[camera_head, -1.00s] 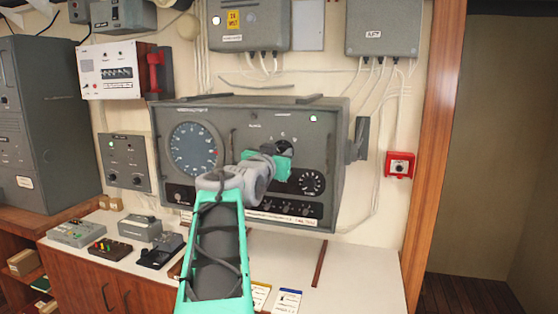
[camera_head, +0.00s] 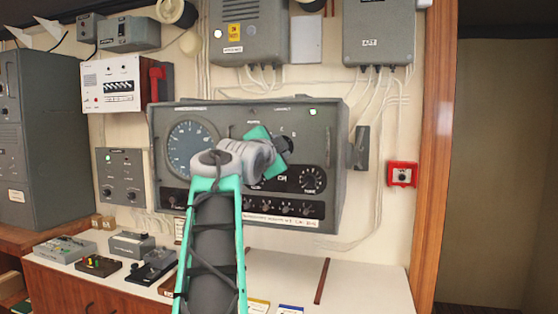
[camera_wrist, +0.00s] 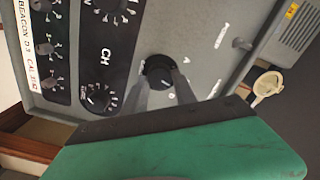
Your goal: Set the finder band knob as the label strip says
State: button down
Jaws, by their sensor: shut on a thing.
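The finder is a grey box (camera_head: 330,185) on the wall with a round dial at its left. Its black band knob (camera_wrist: 159,66) shows in the wrist view, with small letters around it. My gripper (camera_wrist: 162,84) has one dark finger on each side of this knob and is shut on it. In the head view my gripper (camera_head: 284,147) is at the upper right of the panel, its teal hand tilted and mostly hiding the knob. The white label strip (camera_head: 282,219) runs along the panel's lower edge. The knob's pointer direction is unclear.
A smaller CH knob (camera_wrist: 97,98) and several other small knobs sit close by on the panel. A red call box (camera_head: 402,174) is on the wall to the right. The white counter (camera_head: 350,285) below is bare at the right; small devices stand at its left.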

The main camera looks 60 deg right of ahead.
jog(key=shift+f+m+b, duration=0.15)
jog(key=shift+m+b, duration=1.65)
jog(key=shift+m, duration=1.4)
jog(key=c, duration=1)
grip_release()
jog(key=a, duration=0.2)
jog(key=s+a+b, duration=0.1)
jog(key=a, duration=0.2)
jog(key=a+b, duration=0.1)
jog(key=a, duration=0.1)
jog(key=shift+s+a, duration=0.2)
jog(key=shift+a, duration=0.15)
jog(key=shift+w, duration=0.15)
